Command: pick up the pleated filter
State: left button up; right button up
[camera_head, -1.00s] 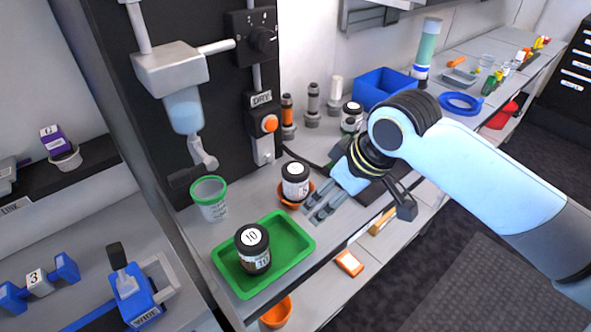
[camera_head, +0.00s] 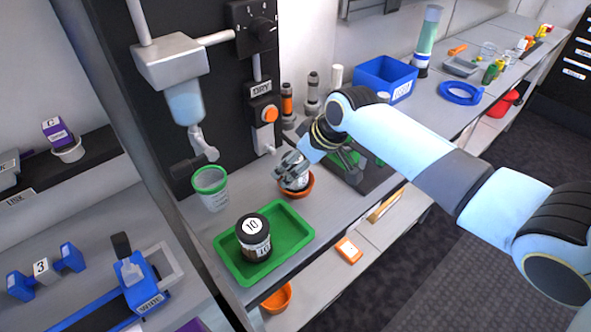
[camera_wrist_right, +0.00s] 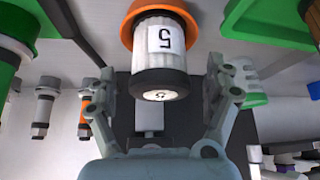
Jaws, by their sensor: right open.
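A white ribbed cylinder with a black cap and a label reading 5, which looks like the pleated filter (camera_wrist_right: 160,55), stands in an orange dish (camera_head: 309,186). In the head view the filter (camera_head: 295,184) is partly hidden by my right gripper (camera_head: 287,166). In the right wrist view my right gripper (camera_wrist_right: 168,90) is open, one finger on each side of the capped end. I see gaps there between the fingers and the filter. My left gripper is not in view.
A green tray (camera_head: 296,217) holds a dark jar marked 10 (camera_head: 254,238). A green-rimmed cup (camera_head: 210,187) stands to the left. Upright fittings (camera_head: 313,94) stand behind, beside the black panel (camera_head: 225,80). A blue bin (camera_head: 385,80) is farther back.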

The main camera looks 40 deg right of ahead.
jog(key=shift+x, duration=0.75)
jog(key=c, duration=1.4)
